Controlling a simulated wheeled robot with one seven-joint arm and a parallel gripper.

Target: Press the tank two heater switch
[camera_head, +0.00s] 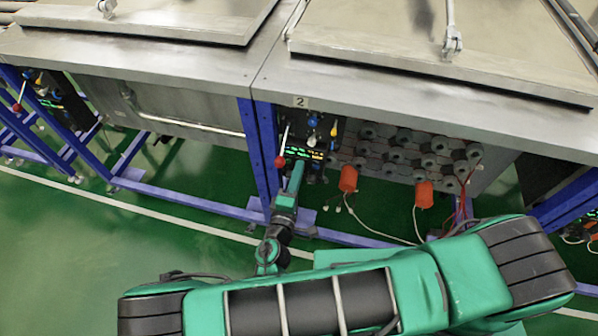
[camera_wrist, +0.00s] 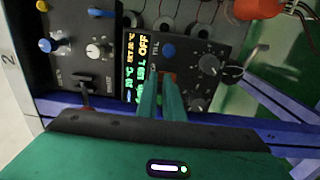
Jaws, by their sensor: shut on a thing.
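The tank two control panel (camera_head: 318,127) hangs under the bench edge beside the label 2 (camera_head: 301,101). In the wrist view the heater panel (camera_wrist: 212,92) has a lit green display (camera_wrist: 133,70) with a word that looks like OFF, a blue button (camera_wrist: 168,50) and dark knobs. A small orange switch (camera_wrist: 169,76) shows at my fingertips. My gripper (camera_wrist: 161,84) has its green fingers close together at this switch and appears shut on it. The fingers hide part of the switch, so its position cannot be told. In the head view my gripper (camera_head: 298,166) reaches the panel from below.
A neighbouring panel with a white knob (camera_wrist: 95,51), a blue knob (camera_wrist: 44,46) and a lever (camera_wrist: 86,93) lies left of my fingers. Orange floats (camera_head: 348,179) hang to the right. Blue frame legs (camera_head: 258,150) stand close on the left.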

